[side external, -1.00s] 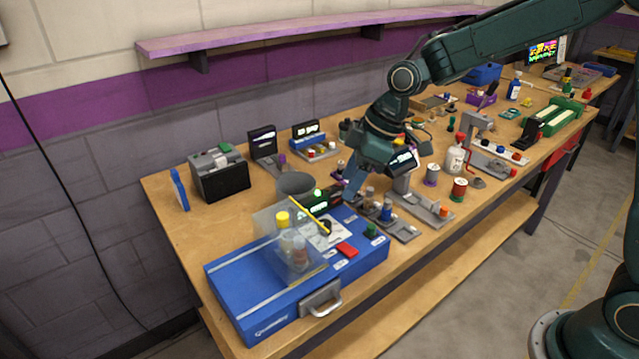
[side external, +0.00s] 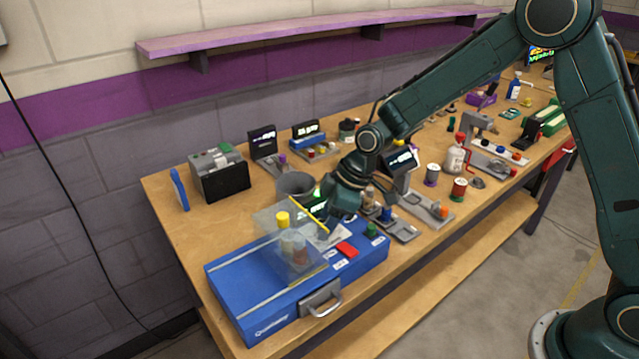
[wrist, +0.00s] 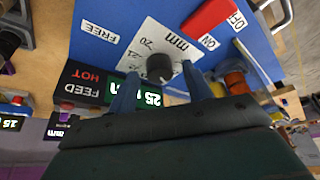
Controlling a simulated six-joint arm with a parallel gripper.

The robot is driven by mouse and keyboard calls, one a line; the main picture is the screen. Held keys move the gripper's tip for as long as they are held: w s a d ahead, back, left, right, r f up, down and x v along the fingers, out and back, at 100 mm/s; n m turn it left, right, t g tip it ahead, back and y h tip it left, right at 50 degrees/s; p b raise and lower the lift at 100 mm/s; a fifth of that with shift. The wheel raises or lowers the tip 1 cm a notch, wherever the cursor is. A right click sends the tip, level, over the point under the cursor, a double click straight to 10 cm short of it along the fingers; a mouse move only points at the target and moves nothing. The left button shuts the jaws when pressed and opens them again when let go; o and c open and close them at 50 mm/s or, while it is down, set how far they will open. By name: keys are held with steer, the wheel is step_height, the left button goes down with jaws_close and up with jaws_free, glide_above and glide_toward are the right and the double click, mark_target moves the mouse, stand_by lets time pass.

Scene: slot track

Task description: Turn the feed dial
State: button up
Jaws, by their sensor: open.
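The feed dial (wrist: 159,67) is a dark round knob on a white scale plate (wrist: 142,45) marked with numbers and "mm". It sits on top of the blue machine (side external: 240,293). My gripper (wrist: 160,74) is open, its two blue-green fingers on either side of the dial in the wrist view. I cannot tell whether they touch it. In the side view my gripper (side external: 334,212) is low over the machine's back right part and hides the dial.
A red switch (wrist: 208,17) with ON and OFF labels lies close to the dial. A clear cover (side external: 290,250) with a yellow-capped item stands on the machine's left part. A grey cup (side external: 294,184) is behind, and small trays (side external: 402,230) are to the right.

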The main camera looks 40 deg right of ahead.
steer(key=c, duration=1)
steer(key=shift+s+a+m+t+h, duration=0.1)
steer(key=shift+m+t+h, duration=0.25)
steer(key=shift+m, duration=0.85)
steer(key=shift+m+t+h, duration=0.25)
steer(key=shift+m+h, duration=0.2)
steer(key=shift+m, duration=0.75)
steer(key=o, duration=1)
